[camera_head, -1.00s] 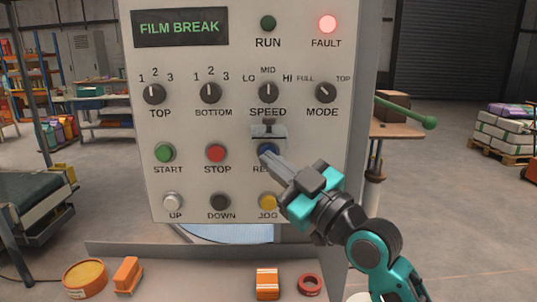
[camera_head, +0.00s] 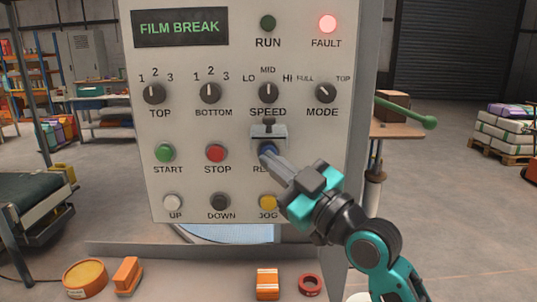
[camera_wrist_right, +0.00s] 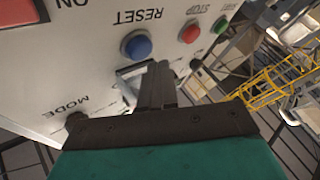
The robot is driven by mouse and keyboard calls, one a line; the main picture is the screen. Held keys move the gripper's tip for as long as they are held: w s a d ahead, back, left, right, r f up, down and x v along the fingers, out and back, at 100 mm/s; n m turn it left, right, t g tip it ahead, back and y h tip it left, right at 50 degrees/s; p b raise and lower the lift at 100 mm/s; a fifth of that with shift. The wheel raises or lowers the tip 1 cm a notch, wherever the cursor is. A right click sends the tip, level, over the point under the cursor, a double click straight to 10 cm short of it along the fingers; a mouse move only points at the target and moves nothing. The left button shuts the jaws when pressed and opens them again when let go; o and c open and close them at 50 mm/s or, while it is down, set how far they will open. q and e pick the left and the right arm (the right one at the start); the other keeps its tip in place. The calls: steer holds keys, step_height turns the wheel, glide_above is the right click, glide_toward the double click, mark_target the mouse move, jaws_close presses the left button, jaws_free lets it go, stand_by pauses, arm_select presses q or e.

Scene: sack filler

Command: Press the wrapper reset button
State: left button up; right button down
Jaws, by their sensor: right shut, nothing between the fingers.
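The blue reset button (camera_head: 267,150) is on the grey control panel (camera_head: 240,125), partly hidden behind my right gripper (camera_head: 269,160). In the right wrist view the blue button (camera_wrist_right: 136,45) shows beside the word RESET. My right gripper's fingers (camera_wrist_right: 160,72) are shut and empty, with their tips close to the panel near the button. I cannot tell whether they touch it. A small clear cover (camera_head: 268,134) with a dark knob stands out from the panel just above the button. My left gripper is out of view.
The red stop button (camera_head: 216,152) is left of reset and the yellow jog button (camera_head: 268,202) below. The display (camera_head: 180,28) reads FILM BREAK and the fault lamp (camera_head: 327,23) glows red.

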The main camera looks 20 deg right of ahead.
steer(key=shift+w, duration=0.15)
steer(key=shift+w+d, duration=0.15)
steer(key=shift+w, duration=0.1)
steer(key=shift+w+d, duration=0.1)
steer(key=shift+w, duration=0.4)
stand_by(0.7)
steer(key=shift+s, duration=0.1)
steer(key=shift+s+a+p, duration=0.25)
steer(key=shift+s+p, duration=0.05)
steer(key=shift+s, duration=0.5)
steer(key=s, duration=0.2)
steer(key=s+a+p, duration=0.1)
steer(key=s, duration=0.2)
steer(key=shift+a, duration=0.2)
